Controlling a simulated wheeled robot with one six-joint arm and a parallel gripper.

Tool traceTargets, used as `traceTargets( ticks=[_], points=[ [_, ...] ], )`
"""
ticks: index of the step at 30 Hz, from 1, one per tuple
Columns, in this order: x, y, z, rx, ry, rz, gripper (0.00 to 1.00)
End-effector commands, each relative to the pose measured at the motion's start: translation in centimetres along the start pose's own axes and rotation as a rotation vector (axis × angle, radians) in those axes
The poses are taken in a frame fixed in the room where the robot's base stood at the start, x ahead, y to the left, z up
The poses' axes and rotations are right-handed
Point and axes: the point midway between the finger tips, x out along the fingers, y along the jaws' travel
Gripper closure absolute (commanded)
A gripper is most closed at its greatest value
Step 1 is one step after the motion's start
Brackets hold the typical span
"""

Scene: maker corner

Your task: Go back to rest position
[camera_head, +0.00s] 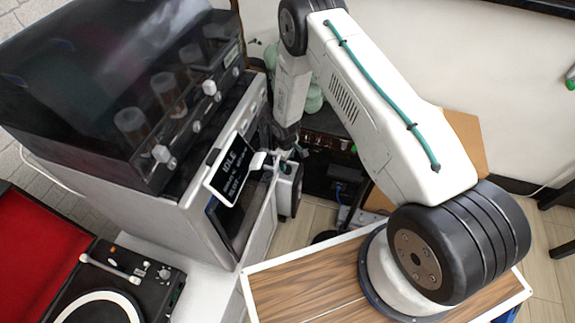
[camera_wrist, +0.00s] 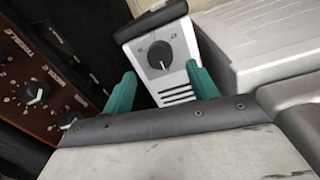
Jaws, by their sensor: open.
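A white box with a black dial and vent slots (camera_wrist: 160,58) shows between and beyond the fingers. I cannot tell whether either finger touches it. In the head view the fingers are too small and partly hidden to make out.
The grey machine (camera_head: 215,215) with a screen reading IDLE (camera_head: 232,170) and a dark smoky cover (camera_head: 75,70) stands close left of my arm. A turntable (camera_head: 115,280) is at lower left. A brown panel with knobs (camera_wrist: 20,65) lies left of my fingers. Pale green rounded items (camera_head: 313,98) stand behind my forearm.

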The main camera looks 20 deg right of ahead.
Motion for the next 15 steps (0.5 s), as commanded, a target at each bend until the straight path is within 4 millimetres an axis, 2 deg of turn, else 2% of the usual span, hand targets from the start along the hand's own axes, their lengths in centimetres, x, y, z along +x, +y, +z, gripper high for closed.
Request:
traceTargets(
  ticks=[3, 6, 15],
  points=[
    [-1.6, 0.0, 0.0, 0.000, 0.000, 0.000, 0.41],
    [-2.2, 0.0, 0.0, 0.000, -0.001, -0.001, 0.41],
    [-2.4, 0.0, 0.0, 0.000, -0.001, -0.001, 0.41]
  ],
)
